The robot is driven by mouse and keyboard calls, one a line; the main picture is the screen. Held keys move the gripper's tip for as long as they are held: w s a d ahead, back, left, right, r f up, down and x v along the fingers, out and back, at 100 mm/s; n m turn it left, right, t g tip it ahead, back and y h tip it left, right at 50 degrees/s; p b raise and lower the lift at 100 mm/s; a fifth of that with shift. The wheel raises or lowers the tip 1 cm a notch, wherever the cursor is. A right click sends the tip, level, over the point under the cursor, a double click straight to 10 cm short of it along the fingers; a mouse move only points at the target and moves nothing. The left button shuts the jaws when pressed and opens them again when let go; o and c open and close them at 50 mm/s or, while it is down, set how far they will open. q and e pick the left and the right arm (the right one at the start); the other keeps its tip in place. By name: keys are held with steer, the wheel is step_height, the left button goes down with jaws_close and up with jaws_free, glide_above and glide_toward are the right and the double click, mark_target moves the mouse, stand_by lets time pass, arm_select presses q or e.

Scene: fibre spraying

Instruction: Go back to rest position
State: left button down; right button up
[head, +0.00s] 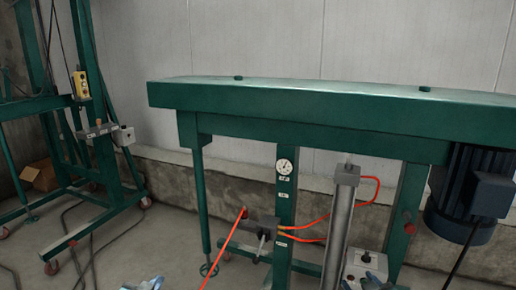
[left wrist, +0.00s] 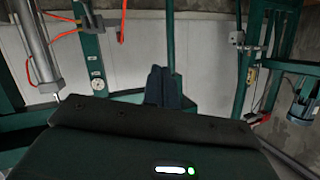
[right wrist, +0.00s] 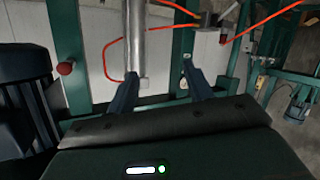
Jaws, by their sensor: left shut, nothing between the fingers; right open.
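My left gripper (left wrist: 163,75) shows in the left wrist view with its two dark fingers together and nothing between them. My right gripper (right wrist: 165,76) shows in the right wrist view with its fingers spread apart and empty. In the head view, only small bluish parts at the bottom edge, left of centre and right of centre, seem to belong to my arms. The green machine frame (head: 300,105) stands in front of me; its beam runs across the head view. Neither gripper visibly touches it, though the exact distance is unclear.
A grey cylinder (head: 340,225), orange hoses (head: 318,222) and a pressure gauge (head: 284,166) are on the machine. A dark blue motor (head: 468,205) hangs at right. A green wheeled stand (head: 105,165) is at left, with cables on the floor. A pale wall stands behind.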

arm_select(q)
steer(key=s+d+f+g+h, duration=0.1)
steer(key=s+d+f, duration=0.2)
steer(key=s, duration=0.6)
steer(key=s+d+f+g, duration=0.1)
steer(key=s+d+f, duration=0.2)
steer(key=s, duration=0.6)
steer(key=s+d+f+g+h, duration=0.1)
steer(key=s+d+f+g, duration=0.1)
steer(key=s+d, duration=0.3)
steer(key=s+f, duration=0.1)
steer(key=s, duration=0.3)
steer(key=shift+d+f+n+h, duration=0.25)
steer(key=shift+n+h, duration=0.05)
steer(key=shift+n, duration=0.1)
arm_select(e)
steer(key=s+a+f+g+y, duration=0.1)
steer(key=s+a+f, duration=0.2)
steer(key=s, duration=0.6)
steer(key=s+a+f+g, duration=0.1)
steer(key=s+a+f, duration=0.2)
steer(key=s, duration=0.6)
steer(key=s+a+f+g+y, duration=0.1)
steer(key=s+a+f+g, duration=0.1)
steer(key=s+a, duration=0.3)
steer(key=s+f, duration=0.1)
steer(key=s, duration=0.3)
steer(key=shift+a+f+m+y, duration=0.25)
steer(key=shift+m+y, duration=0.05)
steer(key=shift+m, duration=0.1)
